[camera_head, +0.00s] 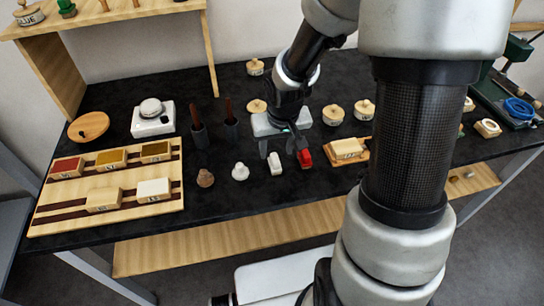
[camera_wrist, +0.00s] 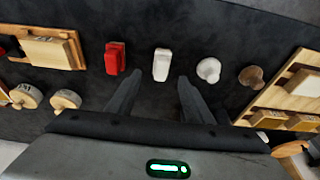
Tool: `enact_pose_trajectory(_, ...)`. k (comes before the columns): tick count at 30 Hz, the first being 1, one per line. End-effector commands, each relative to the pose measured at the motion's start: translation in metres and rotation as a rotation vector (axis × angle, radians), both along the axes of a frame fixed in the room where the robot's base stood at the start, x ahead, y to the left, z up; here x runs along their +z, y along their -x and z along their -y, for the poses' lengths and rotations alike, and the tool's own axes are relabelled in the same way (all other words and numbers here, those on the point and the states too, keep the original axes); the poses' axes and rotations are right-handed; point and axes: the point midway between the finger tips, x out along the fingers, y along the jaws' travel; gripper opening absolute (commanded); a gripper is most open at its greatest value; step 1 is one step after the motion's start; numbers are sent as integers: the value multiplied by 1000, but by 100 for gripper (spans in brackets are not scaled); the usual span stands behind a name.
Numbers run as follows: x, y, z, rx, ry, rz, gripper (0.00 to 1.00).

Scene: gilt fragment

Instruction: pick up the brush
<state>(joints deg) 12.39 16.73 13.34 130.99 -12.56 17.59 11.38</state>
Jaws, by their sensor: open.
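No thing is plainly recognisable as the brush. Two dark reddish-brown handles stand upright in grey holders, one on the left (camera_head: 195,118) and one on the right (camera_head: 229,108), and may be brushes. My gripper (camera_head: 282,152) is open and empty, pointing down over the black tabletop, right of these holders. In the wrist view my gripper (camera_wrist: 157,85) has its fingers apart with bare black surface between them. A small white upright piece (camera_head: 275,163) is just in front of the fingers; it also shows in the wrist view (camera_wrist: 162,64). A red piece (camera_head: 304,157) stands beside it.
A white knob (camera_head: 240,171) and brown knob (camera_head: 205,178) stand left of the white piece. A wooden rack (camera_head: 60,215) with several labelled blocks is at left, a white scale (camera_head: 152,124) behind it. A wooden tray with a block (camera_head: 347,148) is at right.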

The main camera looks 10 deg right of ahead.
Motion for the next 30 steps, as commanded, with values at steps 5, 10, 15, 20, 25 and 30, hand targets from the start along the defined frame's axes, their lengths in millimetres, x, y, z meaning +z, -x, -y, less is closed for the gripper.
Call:
enact_pose_trajectory(5, -13, -2, -1, 1, -1, -2, 47)
enact_pose_trajectory(10, -40, -6, -2, 3, 0, -3, 47)
enact_pose_trajectory(15, -54, -12, -2, 1, 0, 0, 47)
enact_pose_trajectory(20, -54, -12, -2, 1, 0, 1, 47)
enact_pose_trajectory(25, -54, -12, -1, 0, 0, 1, 33)
enact_pose_trajectory(30, -54, -12, -2, 0, 0, 1, 5)
